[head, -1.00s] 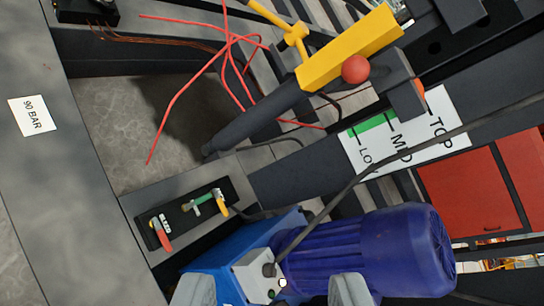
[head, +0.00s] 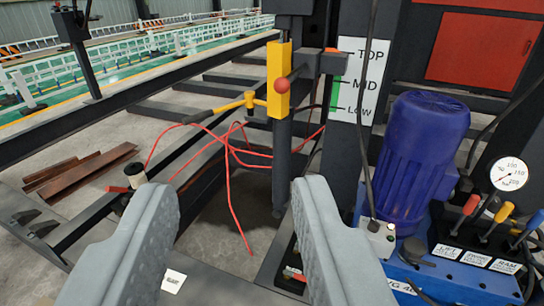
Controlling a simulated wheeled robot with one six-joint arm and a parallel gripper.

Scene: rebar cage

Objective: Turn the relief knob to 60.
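The blue hydraulic unit (head: 395,272) stands at the lower right with a dark blue motor (head: 424,160) on it. A dark knob-like part (head: 418,252) sits on its top in front of the motor; I cannot tell whether it is the relief knob, and no scale is readable on it. A round white pressure gauge (head: 509,174) stands at the right; its needle reading is too small to tell. My gripper (head: 232,190) is open and empty, its two grey fingers wide apart, left of the unit and touching nothing visible.
Red, yellow and blue levers (head: 497,215) stand below the gauge. A yellow post (head: 278,80) with a red ball and red hoses (head: 230,165) is ahead. A TOP/MID/LOW board (head: 358,80) stands behind the motor. A small grey-white motor box (head: 378,232) carries a cable.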

